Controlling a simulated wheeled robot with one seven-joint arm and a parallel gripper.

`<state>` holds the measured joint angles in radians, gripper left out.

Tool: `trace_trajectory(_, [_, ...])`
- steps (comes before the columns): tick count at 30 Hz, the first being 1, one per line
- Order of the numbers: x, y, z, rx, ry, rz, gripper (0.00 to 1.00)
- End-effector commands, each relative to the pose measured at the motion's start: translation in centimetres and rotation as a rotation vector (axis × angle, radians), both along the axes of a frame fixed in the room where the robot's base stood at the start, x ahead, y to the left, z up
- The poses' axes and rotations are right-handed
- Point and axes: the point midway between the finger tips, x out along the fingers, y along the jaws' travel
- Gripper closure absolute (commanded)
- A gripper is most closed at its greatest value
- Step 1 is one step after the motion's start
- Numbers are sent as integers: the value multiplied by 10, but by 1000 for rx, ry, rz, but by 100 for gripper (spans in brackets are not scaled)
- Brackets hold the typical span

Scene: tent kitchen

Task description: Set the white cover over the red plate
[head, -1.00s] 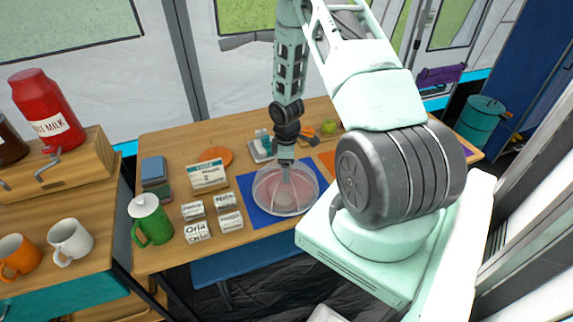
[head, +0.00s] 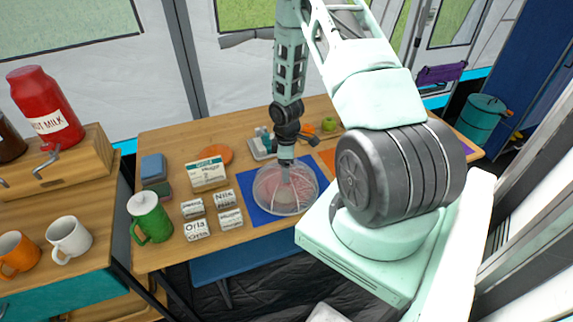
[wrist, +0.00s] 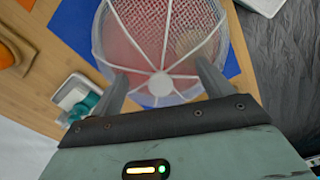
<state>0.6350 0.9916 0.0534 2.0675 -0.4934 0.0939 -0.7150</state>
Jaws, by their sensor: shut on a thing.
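The white cover (head: 268,190) is a see-through mesh dome with white ribs; it sits low over the blue mat. The red plate (head: 292,190) shows pinkish through the mesh, beneath the dome. My gripper (head: 286,172) points down at the dome's top and is shut on its knob. In the wrist view the two fingers of my gripper (wrist: 160,88) stand either side of the cover's white top hub (wrist: 161,84), and the mesh (wrist: 160,30) spreads beyond it with red beneath. I cannot tell whether the rim touches the mat all round.
A blue mat (head: 254,212) lies under the cover. Several small name cards (head: 197,229) and a green jug (head: 150,220) stand to the left. An orange disc (head: 217,155), a grey tray (head: 259,150) and a green fruit (head: 329,125) lie behind.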

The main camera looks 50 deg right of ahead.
Motion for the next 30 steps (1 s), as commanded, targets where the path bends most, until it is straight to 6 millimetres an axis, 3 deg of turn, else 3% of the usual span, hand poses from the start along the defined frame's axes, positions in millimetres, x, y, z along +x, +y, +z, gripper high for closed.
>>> trace_trajectory(6, [0, 0, 0, 0, 0, 0, 57])
trace_trajectory(7, [0, 0, 0, 0, 0, 0, 13])
trace_trajectory(9, [0, 0, 0, 0, 0, 0, 0])
trace_trajectory(20, [1, -1, 10, 0, -1, -1, 0])
trace_trajectory(30, [1, -1, 76, -3, -6, -2, 0])
